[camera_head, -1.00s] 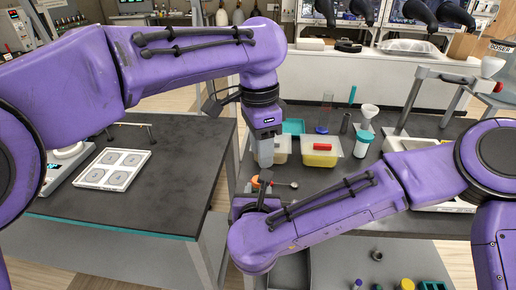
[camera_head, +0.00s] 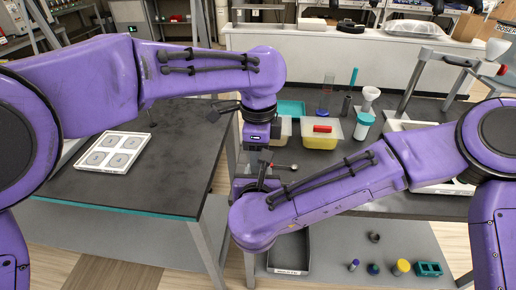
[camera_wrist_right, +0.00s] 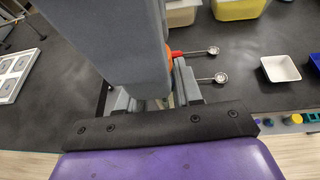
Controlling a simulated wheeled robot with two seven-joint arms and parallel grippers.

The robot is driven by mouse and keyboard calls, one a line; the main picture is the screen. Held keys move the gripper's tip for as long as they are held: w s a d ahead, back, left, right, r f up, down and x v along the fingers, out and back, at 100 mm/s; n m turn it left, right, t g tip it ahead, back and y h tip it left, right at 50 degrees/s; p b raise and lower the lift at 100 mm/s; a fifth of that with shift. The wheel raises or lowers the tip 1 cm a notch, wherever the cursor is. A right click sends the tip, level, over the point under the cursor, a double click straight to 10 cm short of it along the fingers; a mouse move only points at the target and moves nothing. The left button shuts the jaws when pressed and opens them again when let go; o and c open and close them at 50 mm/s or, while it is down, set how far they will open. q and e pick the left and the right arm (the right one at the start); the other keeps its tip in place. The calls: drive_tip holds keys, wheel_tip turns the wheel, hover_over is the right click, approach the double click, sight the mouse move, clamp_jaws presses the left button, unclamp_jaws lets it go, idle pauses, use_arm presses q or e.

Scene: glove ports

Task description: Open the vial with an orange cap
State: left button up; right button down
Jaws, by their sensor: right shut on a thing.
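The vial's orange cap (camera_wrist_right: 168,62) shows as a thin strip in the right wrist view, mostly hidden behind my left gripper. The vial's body is almost wholly hidden between the fingers of my right gripper (camera_wrist_right: 160,95), which is shut on it. My left gripper (camera_head: 262,158) points down from above, right over the vial and the right gripper. Its large grey fingers (camera_wrist_right: 110,40) fill the upper left of the wrist view, at the cap. I cannot tell whether they are closed on the cap or around it.
A red-handled spoon (camera_wrist_right: 213,51) and another spoon (camera_wrist_right: 220,77) lie beside the right gripper. A yellow tub (camera_head: 320,132), a teal-capped jar (camera_head: 363,126) and a teal tray (camera_head: 291,108) stand behind. A white dish (camera_wrist_right: 281,69) lies to the right. A lower shelf holds several small containers.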

use_arm(q)
clamp_jaws()
drive_tip(key=n, duration=0.5)
drive_tip(key=shift+d, duration=0.1)
drive_tip(key=shift+o, duration=1.3)
unclamp_jaws()
drive_tip(key=shift+r, duration=2.25)
drive_tip(key=shift+c, duration=1.3)
drive_tip(key=shift+s+d+r+m+g+h, duration=0.3)
drive_tip(key=shift+d+r+m+h, duration=0.2)
drive_tip(key=shift+d+m, duration=0.15)
drive_tip(key=m, duration=0.1)
drive_tip(key=r+m, duration=0.1)
drive_tip(key=a+r+m, duration=0.1)
drive_tip(key=shift+w+r+y, duration=0.25)
drive_tip(key=shift+w+y, duration=0.05)
drive_tip(key=shift+w, duration=0.05)
drive_tip(key=shift+m, duration=0.35)
drive_tip(key=f, duration=0.8)
drive_tip(key=shift+a, duration=0.25)
